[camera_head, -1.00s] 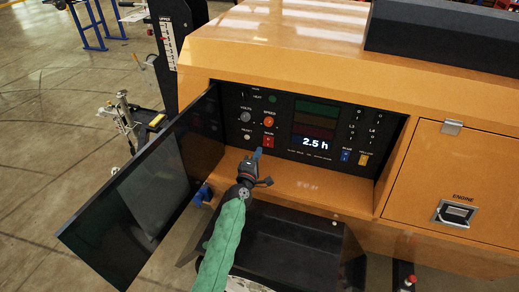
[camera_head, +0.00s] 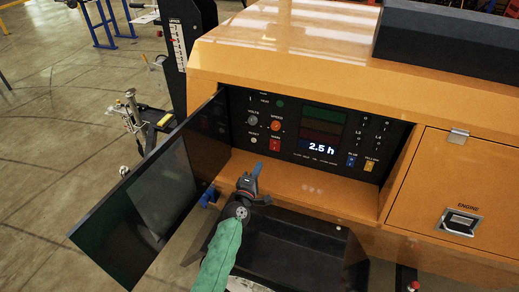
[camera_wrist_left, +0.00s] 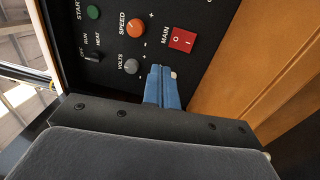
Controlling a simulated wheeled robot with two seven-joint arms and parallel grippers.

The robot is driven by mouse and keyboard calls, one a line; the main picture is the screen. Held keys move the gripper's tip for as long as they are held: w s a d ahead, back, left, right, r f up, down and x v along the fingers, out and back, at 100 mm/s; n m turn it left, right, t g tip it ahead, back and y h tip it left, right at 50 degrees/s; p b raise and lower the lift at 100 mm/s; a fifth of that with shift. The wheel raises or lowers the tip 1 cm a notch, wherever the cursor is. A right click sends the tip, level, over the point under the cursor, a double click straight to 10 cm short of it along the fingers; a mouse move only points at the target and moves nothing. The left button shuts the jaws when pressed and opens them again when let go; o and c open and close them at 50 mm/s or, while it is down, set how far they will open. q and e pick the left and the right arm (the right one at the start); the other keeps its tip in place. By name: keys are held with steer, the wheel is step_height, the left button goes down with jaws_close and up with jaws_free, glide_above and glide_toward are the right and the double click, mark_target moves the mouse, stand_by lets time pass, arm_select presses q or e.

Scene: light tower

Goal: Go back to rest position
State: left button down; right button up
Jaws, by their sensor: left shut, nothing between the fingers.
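My left gripper (camera_head: 257,169) is shut and empty, in front of the open control panel (camera_head: 305,135) of the orange light tower. Its blue fingertips show together in the left wrist view (camera_wrist_left: 163,88), apart from the panel face as seen in the head view. The panel carries a red MAIN switch (camera_head: 274,145), an orange SPEED knob (camera_head: 276,126), a grey VOLTS knob (camera_head: 252,120) and a green START button (camera_head: 280,103). The lit display (camera_head: 321,148) reads 2.5 h. My right gripper is not in view.
The dark panel door (camera_head: 150,195) stands open to the left of my left arm. A black tray-like ledge (camera_head: 290,245) lies below the panel opening. The closed ENGINE hatch (camera_head: 460,190) is at the right. Open floor (camera_head: 50,150) lies to the left.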

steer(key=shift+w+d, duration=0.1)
